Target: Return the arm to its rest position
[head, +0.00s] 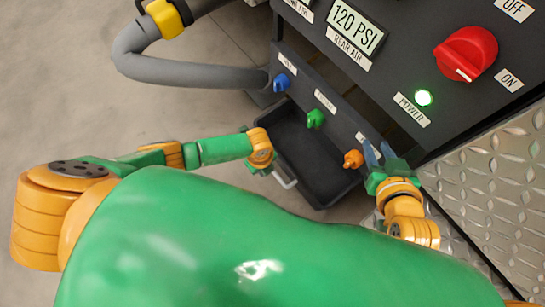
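My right gripper (379,154) is in front of the panel's lower right part. Its two grey-blue fingers stand apart with nothing visible between them, close to the right of the orange knob (353,159); I cannot tell whether they touch it. My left arm (222,149) reaches in from the left, and its orange wrist (261,148) is at the left edge of the black bin. A bit of green shows below that wrist, but the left fingers are hidden.
The dark panel carries a blue knob (282,82), a green knob (315,118), a red power dial (466,53), a lit green lamp (423,98) and a "120 PSI" display (354,27). A black bin (308,150) sits below. A grey hose (190,72) enters at left. Floor at left is clear.

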